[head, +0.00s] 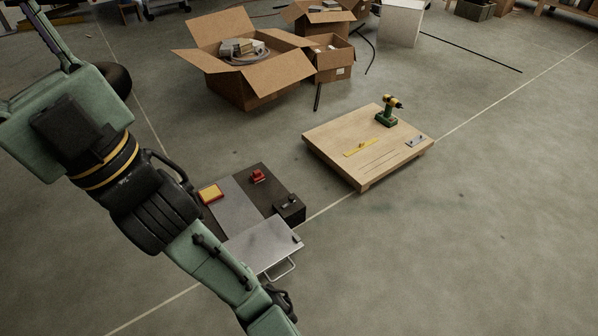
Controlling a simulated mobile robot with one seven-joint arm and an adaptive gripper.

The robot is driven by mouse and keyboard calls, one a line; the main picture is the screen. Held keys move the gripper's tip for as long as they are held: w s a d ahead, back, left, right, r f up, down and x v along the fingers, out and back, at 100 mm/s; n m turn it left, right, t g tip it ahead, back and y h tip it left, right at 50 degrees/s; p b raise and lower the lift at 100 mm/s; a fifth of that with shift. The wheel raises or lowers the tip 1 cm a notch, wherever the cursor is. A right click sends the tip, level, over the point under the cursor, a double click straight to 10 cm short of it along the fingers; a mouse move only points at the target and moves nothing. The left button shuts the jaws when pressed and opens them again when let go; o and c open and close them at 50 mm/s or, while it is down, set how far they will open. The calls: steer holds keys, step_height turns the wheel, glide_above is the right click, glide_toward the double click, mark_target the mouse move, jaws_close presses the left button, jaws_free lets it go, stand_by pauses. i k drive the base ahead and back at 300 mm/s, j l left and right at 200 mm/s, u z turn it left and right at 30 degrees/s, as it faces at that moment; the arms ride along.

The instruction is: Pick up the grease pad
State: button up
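A small yellow-orange pad with a red edge (210,193) lies at the left end of a low dark and grey platform on the floor. It looks like the grease pad, but I cannot be sure at this size. My green and black arm crosses the left side of the head view, from upper left down to the bottom edge, passing close to the pad's left in the picture. My gripper cannot be made out in this view, and nothing is seen holding the pad.
The platform (236,204) also bears a red object (257,176), a black box (289,208) and a silver metal case (262,243). A wooden board (335,143) with a green drill (388,112) stands right. Open cardboard boxes (243,85) stand behind. The right floor is clear.

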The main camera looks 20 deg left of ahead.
mark_target(257, 177)
steer(key=i+j+z, duration=0.1)
steer(key=j+z, duration=0.25)
steer(key=j, duration=0.2)
steer(key=j+z, duration=0.3)
steer(key=j, duration=0.25)
steer(key=j+z, duration=0.3)
steer(key=j, duration=1.5)
steer(key=k+j+z, duration=0.1)
steer(key=j, duration=0.55)
steer(key=k+j, duration=0.1)
steer(key=j, duration=0.5)
steer(key=k+j, duration=0.1)
steer(key=j, duration=0.5)
steer(key=i+j, duration=0.15)
steer(key=j, duration=0.25)
steer(key=i+j, duration=0.15)
steer(key=j, duration=0.2)
steer(key=i, duration=0.15)
steer(key=z, duration=0.05)
